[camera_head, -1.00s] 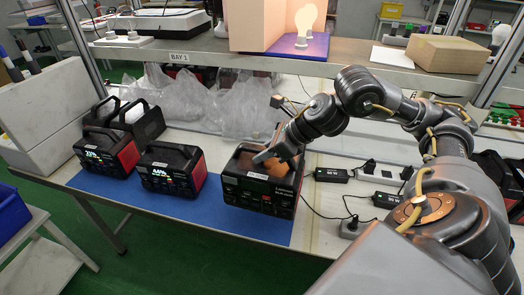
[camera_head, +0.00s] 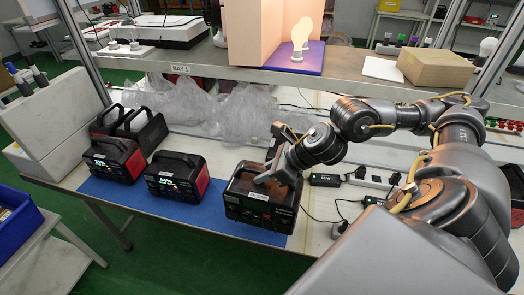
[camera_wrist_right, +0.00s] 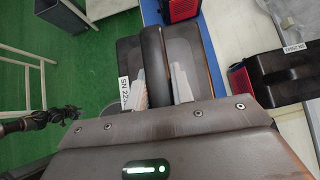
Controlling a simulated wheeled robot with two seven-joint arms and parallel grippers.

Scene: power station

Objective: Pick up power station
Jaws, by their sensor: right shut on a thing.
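The right wrist view shows the handle (camera_wrist_right: 153,50) between the two fingers (camera_wrist_right: 160,87). The station is upright at the right end of the blue mat. I cannot tell whether its base touches the mat. Two black and red power stations with lit screens, the middle one (camera_head: 173,180) and the left one (camera_head: 112,160), stand to its left. A dark part at the left edge of the wrist view, probably my left gripper (camera_wrist_right: 68,113), is too small to read.
The blue mat (camera_head: 215,222) lies along the table's front. A black handled case (camera_head: 148,130) stands behind the left station. Clear plastic wrap (camera_head: 215,115) lies behind, under the shelf (camera_head: 215,62). Black adapters (camera_head: 325,180) and cables lie to the right.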

